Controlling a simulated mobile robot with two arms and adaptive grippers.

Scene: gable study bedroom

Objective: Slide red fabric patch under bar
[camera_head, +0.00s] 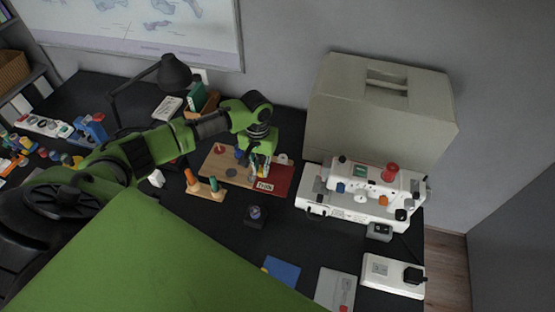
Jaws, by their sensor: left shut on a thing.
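The fingertips are small here and partly hidden by the hand. A bar cannot be made out clearly; the machine's white upper arm runs across to the right of the patch. My right gripper is not in view.
The wooden board (217,164) with small pegs lies left of the patch. A stand with orange and green spools (205,192) is in front of it. A dark block (255,214) stands nearer. A large beige case (378,115) stands behind the machine. A black lamp (172,74) is at back left.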

